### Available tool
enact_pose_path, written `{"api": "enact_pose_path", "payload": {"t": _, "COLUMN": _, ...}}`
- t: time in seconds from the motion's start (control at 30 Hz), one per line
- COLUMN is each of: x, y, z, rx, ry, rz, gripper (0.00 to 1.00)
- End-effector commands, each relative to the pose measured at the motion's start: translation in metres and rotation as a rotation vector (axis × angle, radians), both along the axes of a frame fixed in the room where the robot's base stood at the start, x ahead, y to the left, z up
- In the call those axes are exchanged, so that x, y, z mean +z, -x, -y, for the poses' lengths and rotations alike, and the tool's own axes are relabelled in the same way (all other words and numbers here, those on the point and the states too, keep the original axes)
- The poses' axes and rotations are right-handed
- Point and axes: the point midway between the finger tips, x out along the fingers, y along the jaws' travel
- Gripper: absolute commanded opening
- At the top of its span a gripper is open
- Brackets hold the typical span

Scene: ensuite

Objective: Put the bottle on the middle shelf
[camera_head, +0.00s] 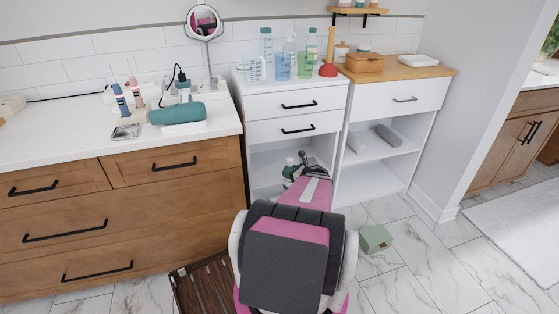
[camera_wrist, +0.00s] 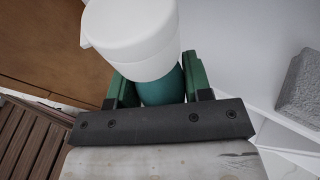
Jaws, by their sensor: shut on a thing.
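My gripper (camera_wrist: 158,92) is shut on a bottle (camera_wrist: 130,35) with a white top and a green-teal body, seen close up in the wrist view between the two green fingers. In the head view the bottle (camera_head: 289,172) shows at the end of my outstretched arm, in front of the open shelves of the left white cabinet (camera_head: 294,126). A shelf board (camera_head: 268,147) shows beside the bottle. My arm hides part of the cabinet's lower shelves, so I cannot tell whether the bottle touches a shelf.
The right white cabinet (camera_head: 398,97) holds rolled grey towels (camera_head: 387,136) on a shelf. A wooden vanity (camera_head: 120,215) stands at left. A green box (camera_head: 375,239) lies on the floor.

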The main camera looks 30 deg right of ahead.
Motion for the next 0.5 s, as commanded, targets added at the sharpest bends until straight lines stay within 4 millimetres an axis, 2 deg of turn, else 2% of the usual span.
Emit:
{"api": "enact_pose_path", "payload": {"t": 0.17, "x": 0.0, "y": -0.014, "z": -0.005, "rx": 0.003, "ry": -0.001, "rz": 0.002, "gripper": 0.05}}
{"api": "enact_pose_path", "payload": {"t": 0.5, "x": 0.0, "y": -0.084, "z": -0.031, "rx": 0.003, "ry": -0.001, "rz": 0.002, "gripper": 0.05}}
